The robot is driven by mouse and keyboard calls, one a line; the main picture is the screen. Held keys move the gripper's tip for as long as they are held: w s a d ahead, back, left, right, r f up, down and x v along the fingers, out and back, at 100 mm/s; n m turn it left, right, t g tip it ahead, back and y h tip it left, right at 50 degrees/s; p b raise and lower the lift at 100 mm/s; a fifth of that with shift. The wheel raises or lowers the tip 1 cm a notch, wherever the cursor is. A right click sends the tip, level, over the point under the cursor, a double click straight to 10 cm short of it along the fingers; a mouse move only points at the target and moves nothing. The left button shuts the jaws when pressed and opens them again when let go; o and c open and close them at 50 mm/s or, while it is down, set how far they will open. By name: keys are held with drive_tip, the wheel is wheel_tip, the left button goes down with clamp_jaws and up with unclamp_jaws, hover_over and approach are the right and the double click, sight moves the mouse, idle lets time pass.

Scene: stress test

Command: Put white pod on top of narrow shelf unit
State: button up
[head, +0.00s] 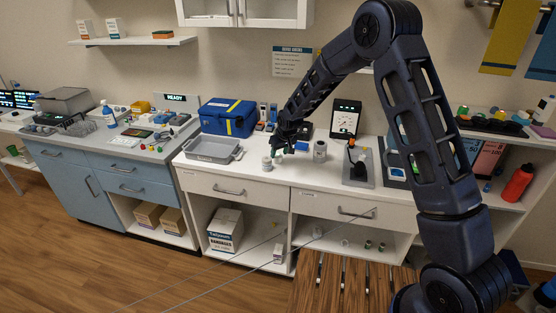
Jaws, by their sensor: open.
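My gripper (286,146) is open above the white counter (240,172), pointing down. A small pale round container (266,163) stands on the counter just left of and below the fingers, and a smaller pale piece (277,160) lies beside it. A white canister (320,150) with a dark band stands to the right, apart from the gripper. I cannot tell which of these is the white pod. The narrow shelf unit is not clearly identifiable; a shelved white unit (515,205) stands at the right, partly hidden by my arm.
A grey tray (212,149) and a blue case (228,117) stand left of the gripper. A blue cylinder (302,146) lies close to its right. A red bottle (517,184) is at the right. The counter's front strip is mostly clear.

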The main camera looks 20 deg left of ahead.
drive_tip(key=shift+x, duration=1.15)
drive_tip(key=shift+c, duration=0.2)
drive_tip(key=c, duration=0.8)
drive_tip(key=shift+r, duration=0.1)
